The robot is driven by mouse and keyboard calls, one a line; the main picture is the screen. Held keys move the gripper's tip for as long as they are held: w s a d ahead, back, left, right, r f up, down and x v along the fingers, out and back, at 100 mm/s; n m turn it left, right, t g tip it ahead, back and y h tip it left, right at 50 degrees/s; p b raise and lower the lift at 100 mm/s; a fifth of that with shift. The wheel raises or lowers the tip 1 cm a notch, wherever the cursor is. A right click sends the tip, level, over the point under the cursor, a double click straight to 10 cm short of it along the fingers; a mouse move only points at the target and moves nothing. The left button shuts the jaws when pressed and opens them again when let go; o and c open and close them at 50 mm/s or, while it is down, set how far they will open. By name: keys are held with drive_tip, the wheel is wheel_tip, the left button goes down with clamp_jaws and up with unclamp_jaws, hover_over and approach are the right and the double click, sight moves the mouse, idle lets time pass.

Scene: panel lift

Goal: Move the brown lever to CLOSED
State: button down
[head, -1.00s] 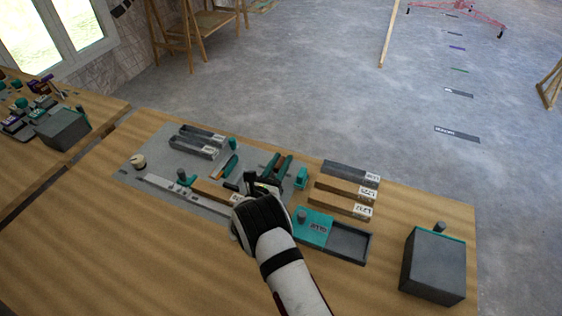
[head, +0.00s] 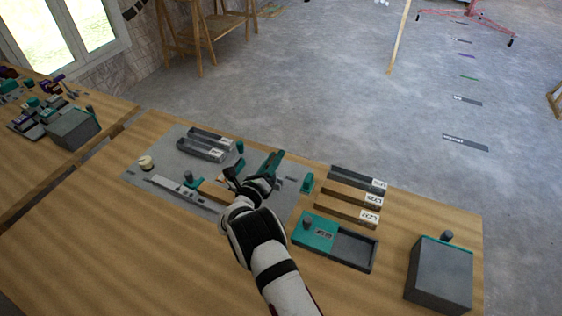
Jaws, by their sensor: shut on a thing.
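My gripper (head: 262,183) is over the middle of the grey panel (head: 150,178), close to the teal lever mount (head: 274,161). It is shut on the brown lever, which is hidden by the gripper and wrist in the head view. The lever's exact angle and any CLOSED marking cannot be made out.
Labelled bars (head: 345,193), a teal-and-grey tray (head: 350,247) and a grey box (head: 440,277) stand to the right. The front of the wooden table (head: 120,265) is clear.

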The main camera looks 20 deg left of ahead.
drive_tip(key=a+n, duration=0.1)
drive_tip(key=a+f+n, duration=0.1)
drive_tip(key=n, duration=0.1)
drive_tip(key=shift+s+a+f+n, duration=0.15)
drive_tip(key=shift+n, duration=0.15)
drive_tip(key=shift+a+f, duration=0.15)
drive_tip(key=shift+a, duration=0.15)
drive_tip(key=shift+f, duration=0.1)
drive_tip(key=c, duration=1)
unclamp_jaws()
drive_tip(key=o, duration=0.3)
drive_tip(key=shift+a+r, duration=0.15)
drive_tip(key=shift+r, duration=0.1)
drive_tip(key=s, duration=1.5)
drive_tip(key=shift+s, duration=0.35)
